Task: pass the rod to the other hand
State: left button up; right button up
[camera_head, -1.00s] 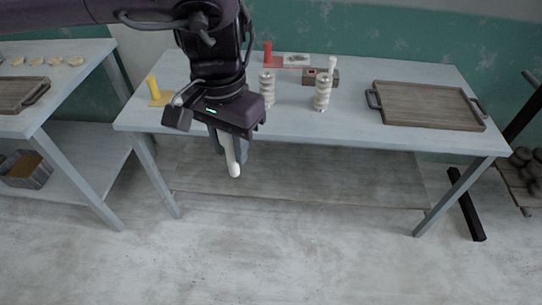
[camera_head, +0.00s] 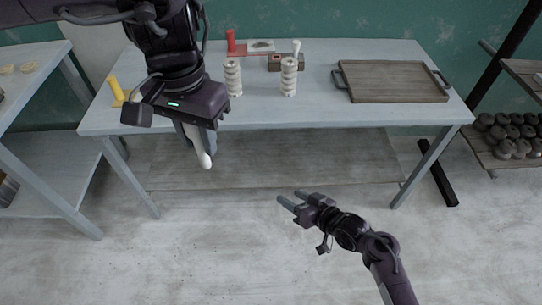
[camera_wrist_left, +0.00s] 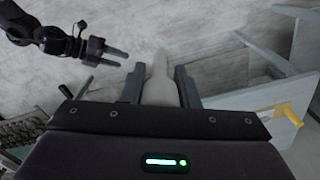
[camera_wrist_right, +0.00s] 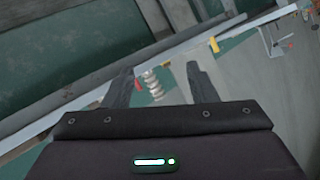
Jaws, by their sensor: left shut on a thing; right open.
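The white rod (camera_head: 202,153) is held in my left gripper (camera_head: 198,140), in front of the table's front edge, its rounded lower end sticking out below the fingers. In the left wrist view the pale rod (camera_wrist_left: 160,80) sits between the two fingers, pointing away from the palm. My right gripper (camera_head: 291,202) is open and empty, to the right of the rod, lower in the head view and apart from it. It also shows at the upper left of the left wrist view (camera_wrist_left: 118,58). The rod's upper part is hidden by the left gripper.
The table (camera_head: 320,117) carries two ribbed white stacks (camera_head: 232,78) (camera_head: 288,76), a wooden tray (camera_head: 392,82), a yellow post (camera_head: 117,92), a red post (camera_head: 231,41) and a small brown block (camera_head: 278,63). A shelf of dark round pieces (camera_head: 508,130) stands right. The floor in front is clear.

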jog(key=s+a+r+n+y, duration=0.1)
jog(key=a+r+n+y, duration=0.1)
jog(key=r, duration=0.8)
jog(key=s+a+r+n+y, duration=0.1)
jog(key=a+r+n+y, duration=0.1)
jog(key=r, duration=0.9)
jog(key=s+a+r+n+g+y, duration=0.25)
jog(key=s+r+n, duration=0.35)
jog(key=s+r, duration=0.55)
jog(key=r, duration=0.1)
send_over(211, 165)
jog(key=shift+w+a+r+y, duration=0.1)
jog(key=shift+w+a+y, duration=0.05)
jog(key=shift+w+y, duration=0.2)
grip_shut()
grip_release()
